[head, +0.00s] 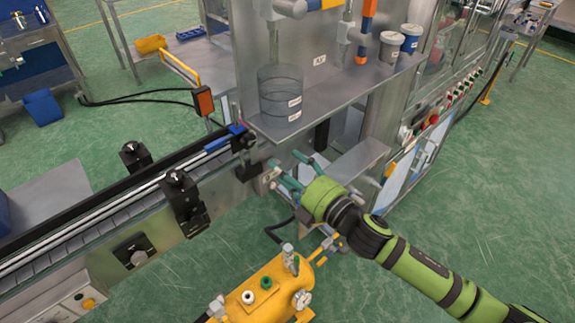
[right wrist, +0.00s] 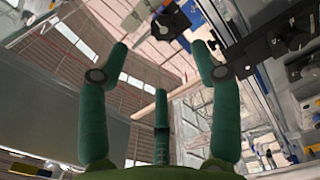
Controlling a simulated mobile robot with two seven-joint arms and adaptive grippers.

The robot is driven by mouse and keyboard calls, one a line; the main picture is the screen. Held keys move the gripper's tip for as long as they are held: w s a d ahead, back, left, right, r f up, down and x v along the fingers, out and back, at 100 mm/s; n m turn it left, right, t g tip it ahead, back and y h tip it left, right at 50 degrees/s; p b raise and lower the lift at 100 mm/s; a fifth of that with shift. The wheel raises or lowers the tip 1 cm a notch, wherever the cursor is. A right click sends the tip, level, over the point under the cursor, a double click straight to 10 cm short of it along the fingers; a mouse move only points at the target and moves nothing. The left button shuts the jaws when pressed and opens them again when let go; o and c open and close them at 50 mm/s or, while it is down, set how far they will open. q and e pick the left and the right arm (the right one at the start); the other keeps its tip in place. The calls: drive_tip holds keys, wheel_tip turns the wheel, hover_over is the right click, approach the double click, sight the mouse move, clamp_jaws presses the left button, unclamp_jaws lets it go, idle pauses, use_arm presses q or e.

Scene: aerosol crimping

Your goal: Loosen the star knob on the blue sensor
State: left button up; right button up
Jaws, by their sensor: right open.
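The blue sensor (head: 236,129) sits at the right end of the conveyor rail, with a dark knob or clamp (head: 243,141) just below it. In the right wrist view a black star-shaped knob (right wrist: 172,23) is ahead, just above the gap between the fingertips, with a blue part (right wrist: 191,14) beside it. My right gripper (head: 285,166) is open, its green fingers spread and empty. It is below and to the right of the sensor, apart from the knob. My left gripper is out of view.
A metal shelf (head: 335,98) with a clear cylinder (head: 280,92) overhangs near the gripper. Black clamp brackets (head: 184,198) stand along the conveyor. A yellow tank with valves (head: 262,291) is below. Green floor is open at right.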

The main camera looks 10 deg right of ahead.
drive_tip(key=w+d+f+m+g+h, duration=0.1)
drive_tip(key=d+f+m+h, duration=0.2)
drive_tip(key=f, duration=0.6)
drive_tip(key=w+d+f+m+h, duration=0.1)
drive_tip(key=d+f+m+h, duration=0.2)
drive_tip(key=f, duration=0.6)
drive_tip(key=s+d+f+m+g+h, duration=0.1)
drive_tip(key=s+d+f+m+g, duration=0.25)
drive_tip(key=f, duration=0.65)
drive_tip(key=s+d+f+m+g+h, duration=0.1)
drive_tip(key=s+d+f+m, duration=0.2)
drive_tip(key=s+d+f, duration=0.5)
drive_tip(key=s+a+f+m+g+h, duration=0.1)
drive_tip(key=s+f+m+g, duration=0.3)
drive_tip(key=s+f, duration=0.95)
drive_tip(key=s+f+m+g, duration=0.1)
drive_tip(key=s+f+g, duration=0.1)
drive_tip(key=s, duration=0.9)
drive_tip(key=s+a+f+m+g, duration=0.1)
drive_tip(key=s+f, duration=0.3)
drive_tip(key=s, duration=0.7)
drive_tip(key=shift+a+f+m+g+h+b, duration=0.2)
drive_tip(key=shift+f+m+g+h+b, duration=0.2)
drive_tip(key=shift+m+g, duration=0.35)
